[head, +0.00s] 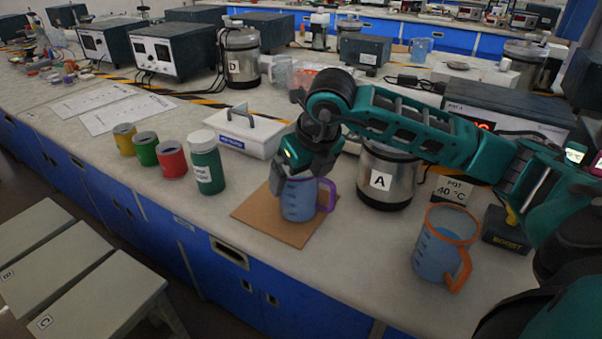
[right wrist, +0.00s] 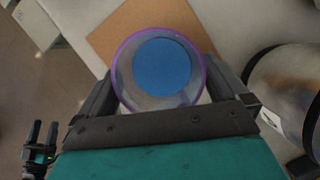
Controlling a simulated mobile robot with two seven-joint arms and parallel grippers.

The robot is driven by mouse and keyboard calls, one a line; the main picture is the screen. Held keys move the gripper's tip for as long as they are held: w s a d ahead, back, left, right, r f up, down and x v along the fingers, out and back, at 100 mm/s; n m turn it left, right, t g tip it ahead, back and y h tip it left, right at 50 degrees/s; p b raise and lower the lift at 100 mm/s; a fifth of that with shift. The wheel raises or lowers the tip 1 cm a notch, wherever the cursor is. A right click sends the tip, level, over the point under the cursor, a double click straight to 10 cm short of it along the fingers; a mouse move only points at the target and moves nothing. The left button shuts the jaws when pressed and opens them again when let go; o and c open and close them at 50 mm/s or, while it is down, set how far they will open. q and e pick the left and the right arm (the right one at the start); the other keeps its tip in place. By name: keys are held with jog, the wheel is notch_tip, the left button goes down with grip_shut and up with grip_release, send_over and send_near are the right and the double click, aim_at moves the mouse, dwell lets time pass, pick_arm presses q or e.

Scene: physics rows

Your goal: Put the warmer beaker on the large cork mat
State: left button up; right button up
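A blue-tinted beaker with a purple rim and handle (head: 299,201) is upright over the brown cork mat (head: 262,222); I cannot tell whether its base touches the mat. My right gripper (head: 308,178) has its fingers closed on either side of this beaker. The right wrist view shows the purple rim (right wrist: 120,62) between the fingers and blue liquid inside. A second beaker with an orange rim and handle (head: 438,250) stands on the counter at right, apart from the gripper. My left gripper (right wrist: 40,140) shows small at the lower left of the right wrist view, its fingers apart.
Steel pot A (head: 388,185) stands close right of the mat. A "POT 40 °C" sign (head: 453,190) is behind the orange beaker. A white handled box (head: 238,140), a green-labelled jar (head: 206,165) and coloured cans (head: 171,160) stand left. The counter between mat and orange beaker is clear.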

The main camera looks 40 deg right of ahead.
pick_arm(q)
jog(key=shift+s+a+r+p, duration=0.1)
jog(key=shift+s+a+p, duration=0.3)
jog(key=shift+p, duration=0.55)
pick_arm(e)
jog(key=v, duration=1.2)
jog(key=shift+r, duration=0.2)
pick_arm(q)
jog(key=shift+w+r, duration=0.15)
jog(key=shift+r, duration=0.05)
